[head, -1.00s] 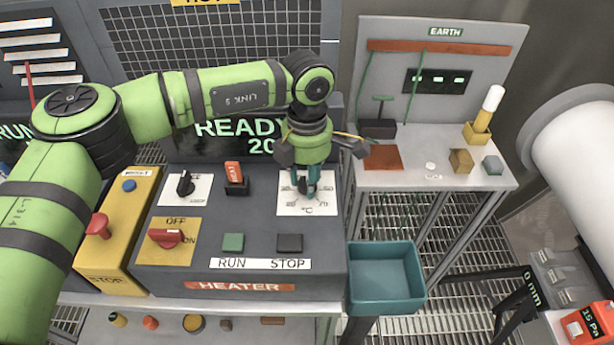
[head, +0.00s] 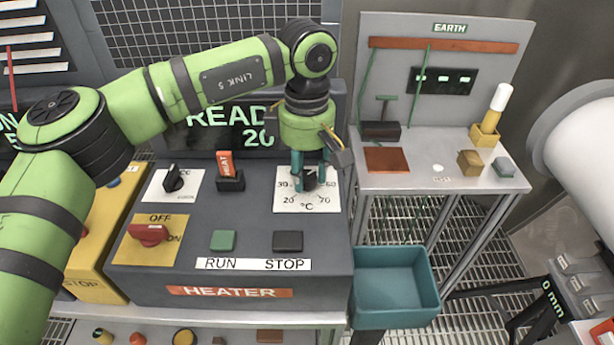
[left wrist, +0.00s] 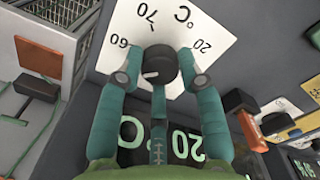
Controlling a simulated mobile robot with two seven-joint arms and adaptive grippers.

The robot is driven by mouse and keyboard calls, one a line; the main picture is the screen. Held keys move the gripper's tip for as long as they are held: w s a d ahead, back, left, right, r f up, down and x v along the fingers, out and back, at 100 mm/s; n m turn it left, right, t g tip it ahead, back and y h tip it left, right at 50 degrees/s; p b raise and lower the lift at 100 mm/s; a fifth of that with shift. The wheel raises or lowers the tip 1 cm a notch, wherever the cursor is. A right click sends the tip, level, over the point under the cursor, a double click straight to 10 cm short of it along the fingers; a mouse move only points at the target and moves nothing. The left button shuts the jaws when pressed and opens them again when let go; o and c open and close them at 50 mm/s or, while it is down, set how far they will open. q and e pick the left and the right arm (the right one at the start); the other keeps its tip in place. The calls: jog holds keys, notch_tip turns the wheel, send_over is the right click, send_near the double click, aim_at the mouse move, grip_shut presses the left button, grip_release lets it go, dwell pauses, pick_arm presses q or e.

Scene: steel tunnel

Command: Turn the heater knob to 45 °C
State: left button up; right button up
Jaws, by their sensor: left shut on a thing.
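The heater's temperature knob (head: 311,181) is black and sits on a white dial plate (head: 288,204) marked 20, 30, 60, 70 and °C. My left gripper (head: 310,184) reaches down from above with its teal fingers on either side of the knob, shut on it. In the left wrist view the knob (left wrist: 160,64) lies between the fingertips (left wrist: 160,78), with a pale mark on its lower left face. The scale there shows 20, 60 and 70; the rest is hidden, and I cannot tell the exact setting. My right gripper is not in view.
The heater panel also has a black selector (head: 173,179), an orange-tagged switch (head: 226,170), a red OFF/ON knob (head: 150,233), a green RUN button (head: 223,240) and a dark STOP button (head: 288,241). A teal bin (head: 396,287) stands to the right. The display is partly covered.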

pick_arm(q)
jog(key=m, duration=0.2)
jog(key=m+b, duration=0.1)
jog(key=shift+f+m, duration=0.2)
jog(key=shift+m, duration=0.2)
jog(key=m, duration=0.9)
jog(key=shift+r, duration=0.1)
jog(key=m, duration=0.4)
jog(key=shift+s, duration=0.1)
jog(key=shift+m, duration=0.3)
jog(key=o, duration=1.1)
jog(key=shift+o, duration=0.2)
